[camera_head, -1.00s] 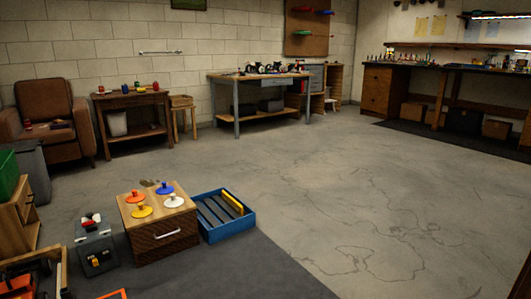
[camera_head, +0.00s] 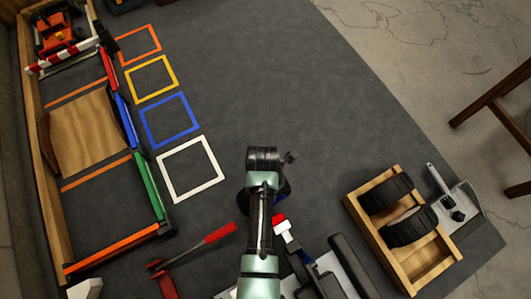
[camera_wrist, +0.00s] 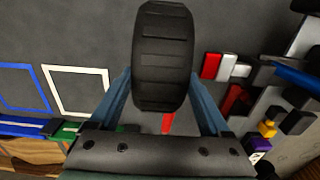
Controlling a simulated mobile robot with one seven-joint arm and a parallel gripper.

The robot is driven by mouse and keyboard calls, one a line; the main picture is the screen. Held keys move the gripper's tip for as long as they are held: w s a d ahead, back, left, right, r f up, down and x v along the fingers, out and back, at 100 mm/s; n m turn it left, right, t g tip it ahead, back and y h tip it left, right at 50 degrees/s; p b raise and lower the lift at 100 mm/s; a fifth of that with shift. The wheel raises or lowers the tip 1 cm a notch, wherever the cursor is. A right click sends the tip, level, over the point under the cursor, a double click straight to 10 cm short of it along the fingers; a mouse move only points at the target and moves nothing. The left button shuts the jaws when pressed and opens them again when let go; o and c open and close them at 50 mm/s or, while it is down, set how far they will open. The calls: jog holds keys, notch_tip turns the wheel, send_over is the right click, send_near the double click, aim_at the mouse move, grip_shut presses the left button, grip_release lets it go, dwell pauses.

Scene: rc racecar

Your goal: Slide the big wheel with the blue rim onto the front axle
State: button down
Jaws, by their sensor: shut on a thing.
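A big black wheel (camera_wrist: 163,55) stands between the two blue-grey fingers of my gripper (camera_wrist: 162,80) in the wrist view, tread facing the camera. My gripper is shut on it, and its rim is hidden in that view. In the head view my arm reaches over the dark mat; the fingers and the held wheel are mostly hidden behind it, with only a dark blue patch showing beside the arm. I cannot make out the front axle in either view.
A wooden crate (camera_head: 357,212) at the right holds two black wheels (camera_head: 386,193). A grey dustpan-like tray (camera_head: 467,203) is beside it. A red-handled tool (camera_head: 205,242) and other parts lie near my arm. Coloured square outlines (camera_head: 188,169) mark the mat at left. The mat's upper middle is clear.

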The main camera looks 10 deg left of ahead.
jog(key=shift+w+r+p, duration=0.1)
jog(key=shift+r+p, duration=0.1)
jog(key=shift+p, duration=0.2)
jog(key=shift+s+d+p, duration=0.4)
jog(key=shift+s+p, duration=0.15)
jog(key=shift+s, duration=0.05)
jog(key=shift+s+d+p, duration=0.4)
jog(key=shift+s+p, duration=0.15)
jog(key=shift+s, duration=0.05)
jog(key=shift+s+d+f+p, duration=0.15)
jog(key=shift+s+d+p, duration=0.65)
jog(key=shift+s, duration=0.35)
jog(key=shift+p, duration=0.75)
jog(key=shift+s+d+p, duration=0.55)
jog(key=shift+s+d, duration=0.2)
jog(key=shift+s, duration=0.25)
jog(key=shift+s+d+p, duration=0.6)
jog(key=shift+s+d, duration=0.1)
jog(key=shift+s, duration=0.25)
jog(key=shift+s+d+p, duration=0.55)
jog(key=shift+s+d, duration=0.2)
jog(key=shift+s, duration=0.25)
dwell(0.4)
grip_release()
notch_tip(320, 180, up, 13)
jog(key=p, duration=0.8)
